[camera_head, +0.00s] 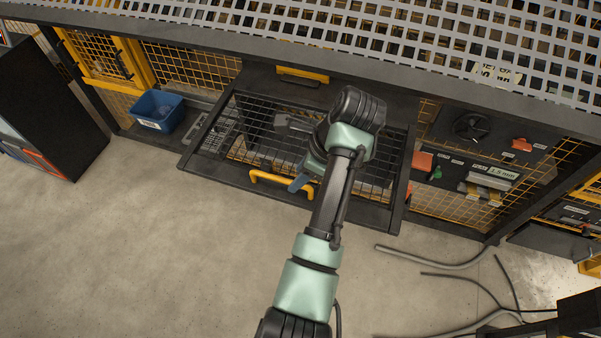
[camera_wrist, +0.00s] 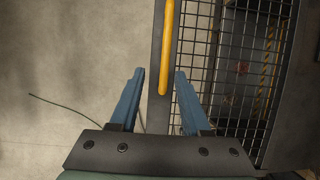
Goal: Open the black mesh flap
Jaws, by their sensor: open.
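The black mesh flap (camera_head: 226,178) sits low in the long dark-framed bench, a dark frame around black wire mesh. Its yellow bar handle (camera_head: 283,186) is on the flap's lower edge. How far the flap stands open I cannot tell. My gripper (camera_head: 300,184) is at the handle's right part, its blue fingers partly hidden by my arm. In the wrist view my open gripper (camera_wrist: 161,72) has one finger on each side of the yellow handle (camera_wrist: 167,45), neither clearly touching it. The flap's mesh (camera_wrist: 228,75) lies to the right there.
A blue bin (camera_head: 158,110) stands left of the flap. A panel with a fan (camera_head: 471,127) is on the right. A perforated top (camera_head: 400,45) overhangs above. Hoses (camera_head: 440,262) lie on the floor at right; the concrete floor (camera_head: 150,250) at left is clear.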

